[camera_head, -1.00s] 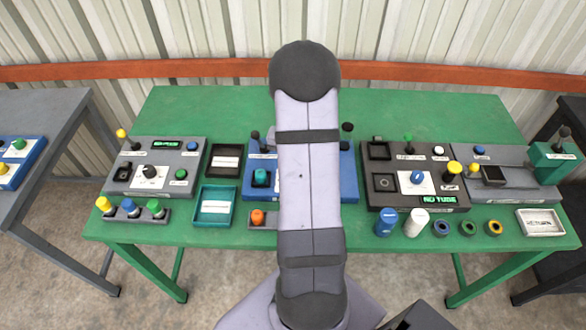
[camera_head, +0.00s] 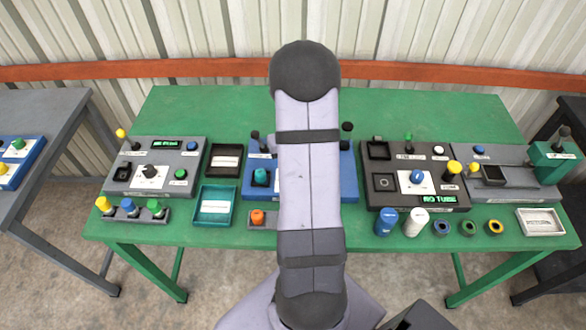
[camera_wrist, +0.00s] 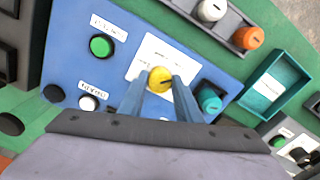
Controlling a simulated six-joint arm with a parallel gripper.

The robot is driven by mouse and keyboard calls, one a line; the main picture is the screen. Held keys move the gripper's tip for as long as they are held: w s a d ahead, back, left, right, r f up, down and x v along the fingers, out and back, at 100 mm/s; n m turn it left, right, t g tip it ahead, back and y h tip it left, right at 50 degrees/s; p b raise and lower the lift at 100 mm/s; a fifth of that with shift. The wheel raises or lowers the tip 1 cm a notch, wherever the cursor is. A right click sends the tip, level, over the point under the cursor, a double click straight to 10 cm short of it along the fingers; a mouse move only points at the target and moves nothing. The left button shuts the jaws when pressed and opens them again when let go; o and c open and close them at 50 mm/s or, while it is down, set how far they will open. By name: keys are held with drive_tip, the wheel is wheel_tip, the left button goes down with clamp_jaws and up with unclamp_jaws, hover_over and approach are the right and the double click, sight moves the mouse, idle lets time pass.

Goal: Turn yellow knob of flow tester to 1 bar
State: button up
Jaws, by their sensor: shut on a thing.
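The flow tester appears to be the blue panel (camera_wrist: 118,22), which also shows in the head view (camera_head: 349,176), largely hidden behind my arm. The yellow knob (camera_wrist: 159,77) sits on a white label plate on it, with a dark mark on its face. My gripper (camera_wrist: 159,86) is shut on the yellow knob, one finger on each side. The scale print around the knob is too small and partly covered to read. My gripper is hidden in the head view.
On the same panel are a green button (camera_wrist: 101,46), a white button (camera_wrist: 88,102) and a teal part (camera_wrist: 209,101) close to the right finger. A teal tray (camera_wrist: 290,68) and an orange knob (camera_wrist: 248,38) lie beyond. Grey testers (camera_head: 190,187) and (camera_head: 377,200) flank the blue one.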

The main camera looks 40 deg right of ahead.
drive_tip(key=shift+d+n, duration=0.1)
drive_tip(key=shift+n, duration=1.5)
drive_tip(key=shift+w, duration=0.1)
drive_tip(key=o, duration=1.1)
drive_tip(key=shift+c, duration=0.2)
drive_tip(key=shift+r, duration=0.15)
drive_tip(key=shift+r+b, duration=1.1)
drive_tip(key=shift+r, duration=2.45)
